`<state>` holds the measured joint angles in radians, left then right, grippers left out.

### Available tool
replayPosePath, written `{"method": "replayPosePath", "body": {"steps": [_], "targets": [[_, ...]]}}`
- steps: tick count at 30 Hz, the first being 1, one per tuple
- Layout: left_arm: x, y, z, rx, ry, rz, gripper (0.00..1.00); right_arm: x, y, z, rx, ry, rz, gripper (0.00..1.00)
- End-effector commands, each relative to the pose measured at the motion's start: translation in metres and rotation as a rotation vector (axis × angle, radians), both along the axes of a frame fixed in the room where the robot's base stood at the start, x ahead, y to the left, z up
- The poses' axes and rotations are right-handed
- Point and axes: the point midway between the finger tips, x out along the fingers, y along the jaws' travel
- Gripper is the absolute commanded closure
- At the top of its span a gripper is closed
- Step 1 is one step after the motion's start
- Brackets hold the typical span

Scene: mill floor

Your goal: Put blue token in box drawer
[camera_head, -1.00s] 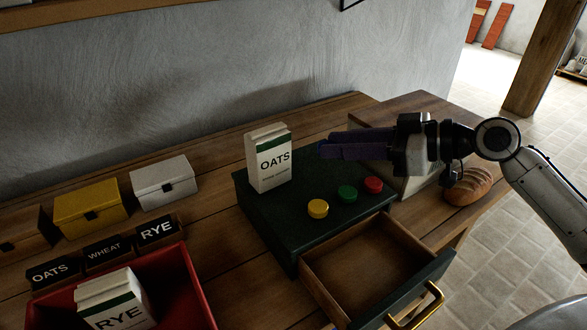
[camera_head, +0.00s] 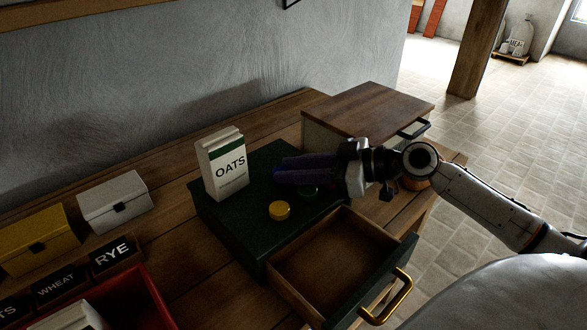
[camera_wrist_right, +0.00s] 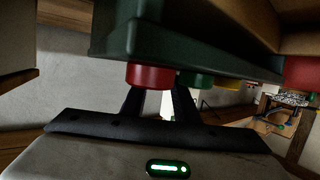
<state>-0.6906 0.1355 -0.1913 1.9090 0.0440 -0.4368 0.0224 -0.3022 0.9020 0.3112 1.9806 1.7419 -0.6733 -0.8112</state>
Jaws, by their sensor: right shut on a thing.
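The dark green box (camera_head: 230,222) stands on the wooden table with its drawer (camera_head: 325,262) pulled open and empty. My right gripper (camera_head: 282,170) reaches in from the right over the box top, with its jaws shut. A blue patch, the blue token (camera_head: 278,172), shows at its fingertips, mostly hidden by them. The yellow token (camera_head: 279,210) and the partly covered green token (camera_head: 308,191) sit on the box top. The red token (camera_wrist_right: 150,76) shows in the right wrist view but is hidden in the head view. My left gripper is not in view.
An OATS carton (camera_head: 222,165) stands on the box's back left. A brass handle (camera_head: 388,300) is on the drawer front. A wood-topped bread box (camera_head: 365,108) stands behind my right gripper. A red tray (camera_head: 148,295) and white (camera_head: 114,202) and yellow (camera_head: 38,240) boxes are left.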

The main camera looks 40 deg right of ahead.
Motion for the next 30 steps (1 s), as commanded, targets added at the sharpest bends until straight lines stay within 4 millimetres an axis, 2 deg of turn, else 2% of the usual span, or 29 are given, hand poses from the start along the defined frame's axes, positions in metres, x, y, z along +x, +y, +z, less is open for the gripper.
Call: {"method": "replayPosePath", "body": {"steps": [8, 9, 11, 12, 23, 30], "targets": [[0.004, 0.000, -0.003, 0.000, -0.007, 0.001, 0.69, 0.000, 0.000, -0.005, 0.000, 0.000, 0.000, 0.93], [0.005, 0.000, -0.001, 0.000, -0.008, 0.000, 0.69, 0.000, 0.000, -0.003, -0.001, -0.001, 0.000, 0.66], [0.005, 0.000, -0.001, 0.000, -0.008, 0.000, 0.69, 0.000, 0.000, -0.003, -0.001, -0.001, 0.000, 0.56], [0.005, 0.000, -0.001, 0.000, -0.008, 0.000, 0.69, 0.000, 0.000, -0.003, -0.001, -0.001, 0.000, 0.54], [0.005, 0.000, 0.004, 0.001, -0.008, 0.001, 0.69, 0.000, 0.000, 0.003, -0.001, 0.000, 0.001, 0.54], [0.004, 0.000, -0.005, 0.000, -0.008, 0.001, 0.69, -0.025, -0.017, 0.007, 0.001, 0.002, -0.002, 0.54]]}}
